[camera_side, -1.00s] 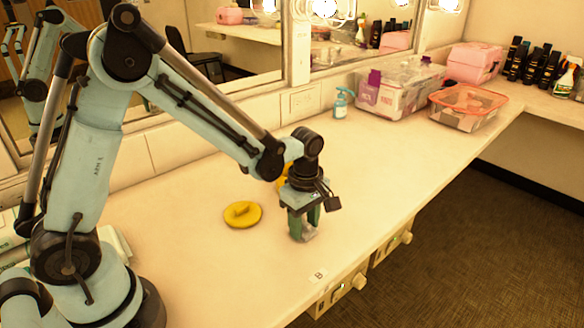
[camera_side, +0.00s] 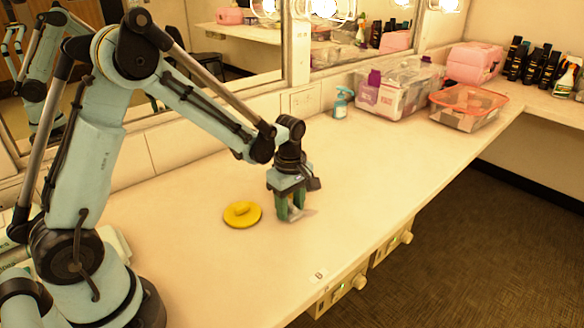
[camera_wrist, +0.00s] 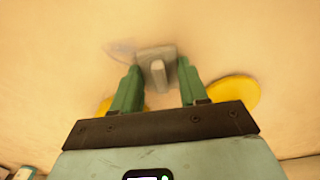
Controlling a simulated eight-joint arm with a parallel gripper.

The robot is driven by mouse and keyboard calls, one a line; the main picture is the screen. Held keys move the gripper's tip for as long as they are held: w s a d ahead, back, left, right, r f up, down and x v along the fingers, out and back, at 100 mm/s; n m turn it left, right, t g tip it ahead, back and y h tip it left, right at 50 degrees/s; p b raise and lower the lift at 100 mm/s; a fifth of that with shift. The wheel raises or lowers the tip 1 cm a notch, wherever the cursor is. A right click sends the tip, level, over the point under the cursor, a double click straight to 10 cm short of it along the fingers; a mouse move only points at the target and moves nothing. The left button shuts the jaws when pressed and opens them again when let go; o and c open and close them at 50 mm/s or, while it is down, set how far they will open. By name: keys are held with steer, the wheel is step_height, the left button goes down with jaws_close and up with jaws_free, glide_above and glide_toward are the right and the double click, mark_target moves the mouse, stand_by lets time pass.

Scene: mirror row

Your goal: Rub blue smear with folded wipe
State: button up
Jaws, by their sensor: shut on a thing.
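My gripper (camera_side: 290,212) points down at the pale counter, its green fingers shut on the folded wipe (camera_side: 296,216). In the wrist view, the wipe (camera_wrist: 148,54) is a small grey pad with a raised ridge between the fingertips (camera_wrist: 159,70). It appears to be on or very close to the counter; exact contact is hard to tell. A faint bluish smear (camera_wrist: 120,47) shows beside the wipe's left edge in the wrist view. The wipe may hide part of it. In the side view I cannot make out the smear clearly.
A yellow disc with a raised grip (camera_side: 242,214) lies left of my gripper. Another yellow piece (camera_wrist: 107,105) shows partly behind a finger. A blue pump bottle (camera_side: 341,102), clear bin (camera_side: 400,88) and orange-rimmed box (camera_side: 468,105) stand farther right. The front counter is mostly clear.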

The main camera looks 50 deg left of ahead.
mark_target(320, 224)
steer(key=shift+w, duration=0.8)
steer(key=shift+d, duration=3.35)
steer(key=shift+w+d, duration=0.15)
steer(key=shift+w, duration=0.75)
steer(key=shift+s+a, duration=0.1)
steer(key=shift+a, duration=3.55)
step_height(320, 224, up, 8)
steer(key=shift+d+r, duration=0.1)
